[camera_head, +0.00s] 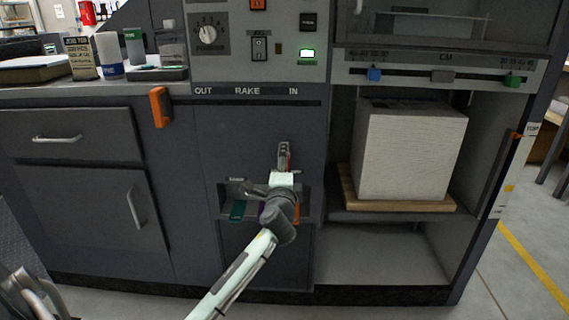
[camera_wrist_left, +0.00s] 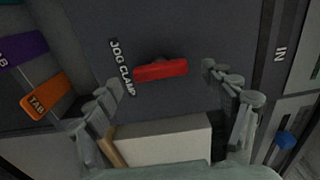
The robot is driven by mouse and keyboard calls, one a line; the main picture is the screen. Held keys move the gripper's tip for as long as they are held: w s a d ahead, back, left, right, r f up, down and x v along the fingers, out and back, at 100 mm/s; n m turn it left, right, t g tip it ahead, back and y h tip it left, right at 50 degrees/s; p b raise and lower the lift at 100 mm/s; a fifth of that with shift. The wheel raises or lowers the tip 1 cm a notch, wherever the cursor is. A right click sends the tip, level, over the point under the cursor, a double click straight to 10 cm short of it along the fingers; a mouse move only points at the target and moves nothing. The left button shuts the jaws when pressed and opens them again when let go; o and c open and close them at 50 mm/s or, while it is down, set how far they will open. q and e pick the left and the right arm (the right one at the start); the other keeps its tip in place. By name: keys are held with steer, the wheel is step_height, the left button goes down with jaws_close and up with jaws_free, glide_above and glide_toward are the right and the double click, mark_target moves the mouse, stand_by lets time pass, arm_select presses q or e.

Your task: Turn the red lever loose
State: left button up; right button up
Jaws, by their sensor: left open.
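The red lever (camera_wrist_left: 162,71) is a short red bar on the dark cabinet front, beside the printed words JOG CLAMP. My left gripper (camera_wrist_left: 165,87) is open in the left wrist view, with a finger on either side of the lever and clear space between finger and lever. The lever looks a little beyond the fingertips; I cannot tell the exact depth. In the head view my left gripper (camera_head: 283,156) is in front of the cabinet panel below the RAKE marking and hides most of the lever. My right gripper is not in view.
An orange handle (camera_head: 160,107) sits at the OUT end of the RAKE slot. Coloured tabs, including a green one (camera_head: 237,210), lie in a recess below my gripper. A white paper block (camera_head: 410,150) stands on a wooden board (camera_head: 400,203) in the bay at right.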

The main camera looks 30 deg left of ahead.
arm_select(q)
steer(key=v, duration=1)
steer(key=shift+s, duration=0.15)
steer(key=shift+d+f, duration=0.1)
steer(key=shift+d, duration=0.1)
